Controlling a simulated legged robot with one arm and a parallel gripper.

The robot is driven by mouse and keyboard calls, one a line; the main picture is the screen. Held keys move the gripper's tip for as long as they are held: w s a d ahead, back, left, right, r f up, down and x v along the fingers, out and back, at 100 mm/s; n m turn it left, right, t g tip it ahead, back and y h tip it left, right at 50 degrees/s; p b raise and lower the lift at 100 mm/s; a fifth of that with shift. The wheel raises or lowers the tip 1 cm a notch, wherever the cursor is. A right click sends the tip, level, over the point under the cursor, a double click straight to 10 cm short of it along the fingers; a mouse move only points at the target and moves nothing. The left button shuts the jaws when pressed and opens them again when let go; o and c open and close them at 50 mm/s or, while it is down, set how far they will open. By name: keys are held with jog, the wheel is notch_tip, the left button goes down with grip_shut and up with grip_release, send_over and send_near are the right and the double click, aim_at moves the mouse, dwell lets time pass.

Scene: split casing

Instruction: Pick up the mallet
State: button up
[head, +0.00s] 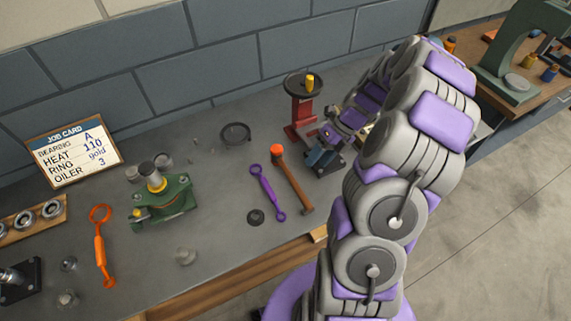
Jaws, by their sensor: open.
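The mallet (293,181) lies on the grey bench top, with an orange-red head at the back end and a brown handle running toward the front edge. It is in full view, and nothing touches it. My gripper (340,131) is up and to the right of the mallet, over the back right part of the bench near a small blue fixture. It is open and apart from the mallet. My own arm partly hides it, and its fingertips are hard to make out.
A purple wrench (267,192) lies close left of the mallet. A red stand (301,112) with a dark round top is behind it, and a blue fixture (324,160) is to the right. A green casing (163,201) and an orange wrench (102,245) are farther left.

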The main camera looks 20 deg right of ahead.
jog(key=b, duration=0.1)
send_over(297, 184)
jog(key=d, duration=0.3)
jog(key=f, duration=0.3)
jog(key=shift+w+a+f, duration=0.2)
jog(key=shift+f, duration=0.05)
jog(key=shift+a+f, duration=0.15)
jog(key=shift+f, duration=0.05)
jog(key=shift+d+f, duration=0.35)
jog(key=shift+d, duration=0.1)
jog(key=shift+d+f+b, duration=0.15)
jog(key=shift+f+b, duration=0.2)
jog(key=x, duration=0.1)
jog(key=b+x, duration=0.1)
jog(key=x, duration=0.2)
jog(key=shift+a+b, duration=0.3)
jog(key=shift+a, duration=0.3)
jog(key=shift+a+r, duration=0.1)
jog(key=shift+a, duration=0.2)
jog(key=shift+d, duration=0.85)
jog(key=c, duration=0.5)
jog(key=shift+c, duration=0.9)
jog(key=shift+s+a, duration=0.1)
jog(key=shift+a, duration=0.4)
grip_shut()
jog(key=shift+d, duration=0.15)
